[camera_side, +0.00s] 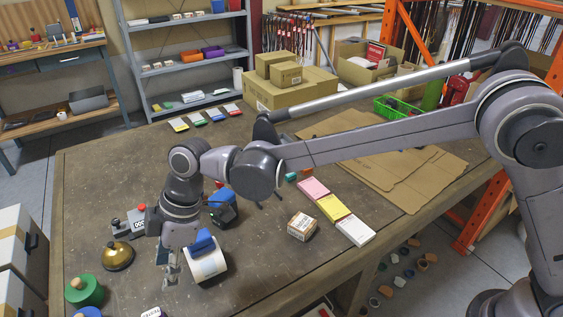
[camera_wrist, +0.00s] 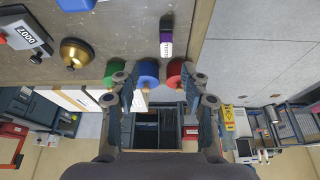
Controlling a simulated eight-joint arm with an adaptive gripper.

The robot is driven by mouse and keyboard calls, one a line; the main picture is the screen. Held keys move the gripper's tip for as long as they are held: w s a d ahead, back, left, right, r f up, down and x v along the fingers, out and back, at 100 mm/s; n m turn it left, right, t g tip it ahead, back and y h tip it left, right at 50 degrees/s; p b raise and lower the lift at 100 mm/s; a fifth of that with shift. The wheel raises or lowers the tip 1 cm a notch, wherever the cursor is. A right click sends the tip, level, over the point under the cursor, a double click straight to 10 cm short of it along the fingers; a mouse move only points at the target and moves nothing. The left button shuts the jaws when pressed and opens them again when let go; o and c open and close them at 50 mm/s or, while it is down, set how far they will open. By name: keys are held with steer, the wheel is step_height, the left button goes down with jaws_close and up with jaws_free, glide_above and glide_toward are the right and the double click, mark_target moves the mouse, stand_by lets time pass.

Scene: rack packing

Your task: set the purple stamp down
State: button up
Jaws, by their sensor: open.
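The purple stamp (camera_wrist: 166,32) shows in the wrist view on the tabletop, beyond my fingertips and near the table's edge. It has a white label on its near end and stands apart from my fingers. In the side view, a small piece with a white label (camera_side: 152,312), likely the same stamp, is cut off by the bottom edge. My gripper (camera_wrist: 157,84) is open, with nothing held between its fingers.
Round green (camera_wrist: 113,70), blue (camera_wrist: 148,72) and red (camera_wrist: 175,72) pieces sit near my fingertips in the wrist view. A brass bell (camera_side: 117,256) and a numbering stamp (camera_side: 130,222) stand at left. A small carton (camera_side: 301,226) stands right. The table's middle is fairly clear.

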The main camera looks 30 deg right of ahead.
steer(key=d+r+m+t+h, duration=0.15)
steer(key=d+r+m, duration=0.3)
steer(key=d, duration=0.85)
steer(key=d+r+m+t, duration=0.3)
steer(key=d+r+m, duration=0.15)
steer(key=d, duration=0.95)
steer(key=s+d+f+m+t+h, duration=0.1)
steer(key=s+d+m, duration=0.3)
steer(key=d, duration=0.5)
steer(key=s+d+f+m+t+h, duration=0.1)
steer(key=s+d+f+m+h, duration=0.1)
steer(key=s+d+m, duration=0.2)
steer(key=s+d, duration=0.3)
steer(key=d, duration=0.3)
steer(key=shift+s, duration=0.3)
steer(key=shift+f+t, duration=0.1)
steer(key=shift+t, duration=0.15)
